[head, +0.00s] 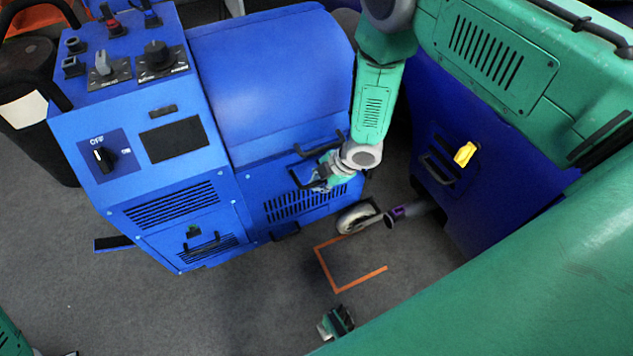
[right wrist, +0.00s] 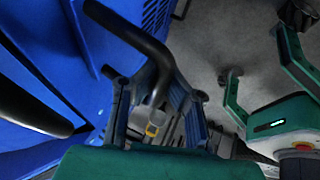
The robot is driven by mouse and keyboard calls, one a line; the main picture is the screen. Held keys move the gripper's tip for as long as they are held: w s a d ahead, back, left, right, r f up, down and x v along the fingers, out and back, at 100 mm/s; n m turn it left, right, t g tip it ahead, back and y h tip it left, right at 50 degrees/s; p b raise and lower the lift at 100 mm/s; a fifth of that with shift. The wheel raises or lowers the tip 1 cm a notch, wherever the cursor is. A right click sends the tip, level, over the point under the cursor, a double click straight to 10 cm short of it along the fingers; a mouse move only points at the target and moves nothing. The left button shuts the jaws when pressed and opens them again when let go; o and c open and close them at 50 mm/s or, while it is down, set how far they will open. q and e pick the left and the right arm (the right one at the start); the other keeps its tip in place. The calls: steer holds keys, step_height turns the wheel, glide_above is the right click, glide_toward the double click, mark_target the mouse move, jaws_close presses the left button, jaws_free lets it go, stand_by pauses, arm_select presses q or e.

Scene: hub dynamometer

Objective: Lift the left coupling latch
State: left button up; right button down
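The blue dynamometer unit (head: 270,75) stands at left and carries a black handle (head: 322,147) on its side. My right gripper (head: 322,176) is beside this handle. In the right wrist view the black handle (right wrist: 132,38) passes in front of the right gripper's spread fingers (right wrist: 157,110). A yellow latch (head: 465,153) shows clearly on the dark blue unit at right. My left gripper (head: 337,322) is low over the floor, fingers apart and empty.
The dark blue unit (head: 455,120) faces the left unit across a narrow gap. A small wheel (head: 356,218), a purple-ended shaft (head: 398,214) and an orange floor marking (head: 335,288) lie between and below them. A black bin (head: 35,120) stands far left.

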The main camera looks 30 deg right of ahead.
steer(key=shift+r, duration=0.2)
steer(key=c, duration=1.6)
jaws_free()
steer(key=shift+r, duration=0.1)
steer(key=shift+s, duration=0.1)
steer(key=v, duration=1.1)
steer(key=shift+s+d+r, duration=0.15)
steer(key=shift+d+r, duration=0.05)
steer(key=shift+r, duration=0.15)
